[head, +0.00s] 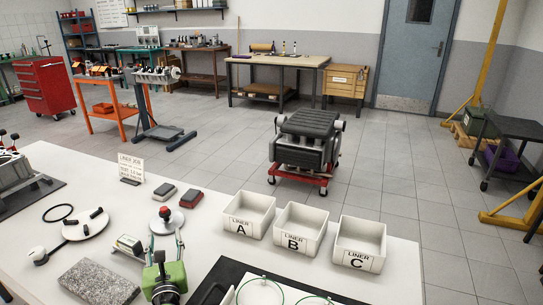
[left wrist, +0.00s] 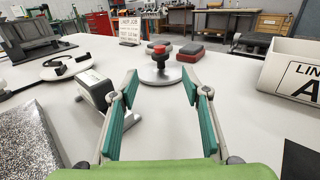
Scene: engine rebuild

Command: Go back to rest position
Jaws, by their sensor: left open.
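My left gripper (head: 165,238) is above the near part of the white table (head: 100,194) in the head view, its green body at the bottom edge. In the left wrist view its two teal-padded fingers (left wrist: 158,84) are spread wide with nothing between them. Beyond the fingertips stands a round metal disc with a red-topped knob (left wrist: 160,66), apart from the fingers. A small grey block-shaped device (left wrist: 96,90) sits just left of the left finger. My right gripper is not in view.
Three white liner bins, A (head: 248,214), B (head: 299,229) and C (head: 359,244), stand right of the gripper. A granite block (head: 98,284) lies to its left. A small sign (head: 131,166) and two small grey-and-red blocks (head: 191,198) stand farther back.

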